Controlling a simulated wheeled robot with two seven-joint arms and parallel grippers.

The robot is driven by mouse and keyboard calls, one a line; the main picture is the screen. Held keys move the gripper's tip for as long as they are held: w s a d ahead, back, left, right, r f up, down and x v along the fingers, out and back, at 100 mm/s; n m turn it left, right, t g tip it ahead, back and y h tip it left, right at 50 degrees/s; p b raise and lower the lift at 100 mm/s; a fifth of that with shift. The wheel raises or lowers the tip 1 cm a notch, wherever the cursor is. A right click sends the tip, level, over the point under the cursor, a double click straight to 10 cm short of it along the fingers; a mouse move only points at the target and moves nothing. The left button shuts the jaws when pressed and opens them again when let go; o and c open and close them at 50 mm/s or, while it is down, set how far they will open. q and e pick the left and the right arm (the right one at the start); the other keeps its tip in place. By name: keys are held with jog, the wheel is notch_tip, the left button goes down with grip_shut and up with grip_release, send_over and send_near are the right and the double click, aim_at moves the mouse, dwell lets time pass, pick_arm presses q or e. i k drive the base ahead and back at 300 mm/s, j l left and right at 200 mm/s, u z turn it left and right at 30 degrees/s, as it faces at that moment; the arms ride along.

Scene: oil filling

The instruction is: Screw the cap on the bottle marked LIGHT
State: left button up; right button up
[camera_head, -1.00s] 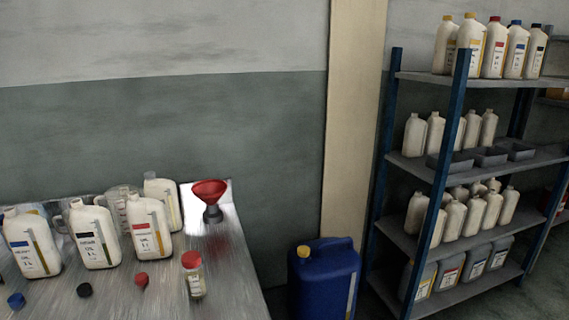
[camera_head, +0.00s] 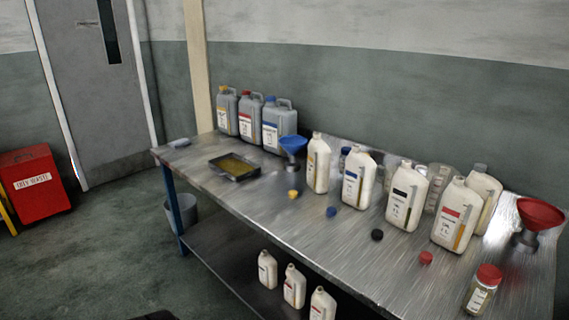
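Several white bottles stand upright in a row on the metal table, with no caps seen on their necks. They have a yellow-marked label (camera_head: 318,165), a blue-marked label (camera_head: 358,178), a black-marked label (camera_head: 406,198) and a red-marked label (camera_head: 456,216). The lettering is too small to tell which is marked LIGHT. In front of them lie a yellow cap (camera_head: 293,194), a blue cap (camera_head: 331,212), a black cap (camera_head: 377,235) and a red cap (camera_head: 426,258). Neither of my grippers is in view.
The metal table (camera_head: 262,205) also bears grey canisters (camera_head: 279,127), a blue funnel (camera_head: 293,145), a dark tray (camera_head: 234,168), a red funnel (camera_head: 540,214) and a red-lidded jar (camera_head: 482,290). A red bin (camera_head: 33,185) stands left; the floor between is mostly free.

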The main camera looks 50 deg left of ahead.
aim_at(319, 156)
jog(key=u, duration=1.45)
jog(key=i+j+z, duration=0.15)
jog(key=j, duration=0.25)
jog(key=i+j+z, duration=0.1)
jog(key=i+j, duration=0.25)
jog(key=i+j+z, duration=0.15)
jog(key=j, duration=0.4)
jog(key=i+j+z, duration=0.15)
jog(key=i+j, duration=0.15)
jog(key=j, duration=0.2)
jog(key=i+j+z, duration=0.1)
jog(key=j, duration=0.4)
jog(key=i+j+z, duration=0.15)
jog(key=j, duration=0.35)
jog(key=i+j+z, duration=0.15)
jog(key=j, duration=0.4)
jog(key=i+j+z, duration=0.1)
jog(key=j, duration=0.45)
jog(key=i, duration=0.1)
